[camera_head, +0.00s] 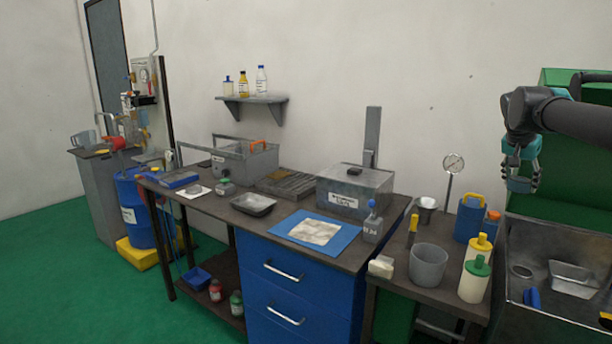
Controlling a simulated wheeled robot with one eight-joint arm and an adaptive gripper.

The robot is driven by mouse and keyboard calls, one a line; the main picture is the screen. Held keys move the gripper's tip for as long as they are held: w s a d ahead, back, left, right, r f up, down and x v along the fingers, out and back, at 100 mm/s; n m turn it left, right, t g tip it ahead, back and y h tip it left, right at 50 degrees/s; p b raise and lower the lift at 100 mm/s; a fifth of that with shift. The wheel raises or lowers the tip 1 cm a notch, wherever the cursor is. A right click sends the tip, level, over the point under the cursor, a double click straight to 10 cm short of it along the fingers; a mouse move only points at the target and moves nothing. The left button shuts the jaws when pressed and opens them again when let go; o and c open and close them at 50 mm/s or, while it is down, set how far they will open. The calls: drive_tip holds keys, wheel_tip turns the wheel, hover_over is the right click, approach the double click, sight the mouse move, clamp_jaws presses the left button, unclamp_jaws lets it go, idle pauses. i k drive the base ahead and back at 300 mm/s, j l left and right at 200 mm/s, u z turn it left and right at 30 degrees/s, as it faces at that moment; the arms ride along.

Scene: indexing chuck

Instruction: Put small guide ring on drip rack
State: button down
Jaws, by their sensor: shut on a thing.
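My gripper (522,184) hangs at the upper right, over the sink area and in front of the wall. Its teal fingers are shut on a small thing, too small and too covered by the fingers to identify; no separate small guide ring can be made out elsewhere. A dark slatted rack (288,185), which looks like the drip rack, lies flat at the back of the long bench. It is between the open grey bin and the lidded grey box. My gripper is far to its right.
The lidded box (355,190), grey bin (262,160), metal tray (253,205) and blue mat (312,232) crowd the bench. A side table holds a grey beaker (428,264) and bottles (474,279). A gauge (453,163) stands left of my gripper; the sink (560,265) is below.

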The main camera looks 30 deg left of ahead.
sight(284, 186)
drive_tip(key=j, duration=0.45)
drive_tip(key=i+j+u, duration=0.1)
drive_tip(key=j, duration=0.3)
drive_tip(key=i+j, duration=0.15)
drive_tip(key=j, duration=0.3)
drive_tip(key=j+u, duration=0.1)
drive_tip(key=j, duration=0.3)
drive_tip(key=i+j+u, duration=0.1)
drive_tip(key=j, duration=0.3)
drive_tip(key=i+j, duration=0.2)
drive_tip(key=j, duration=0.25)
drive_tip(key=i+j+u, duration=0.1)
drive_tip(key=j, duration=0.3)
drive_tip(key=i+j, duration=0.1)
drive_tip(key=j, duration=0.3)
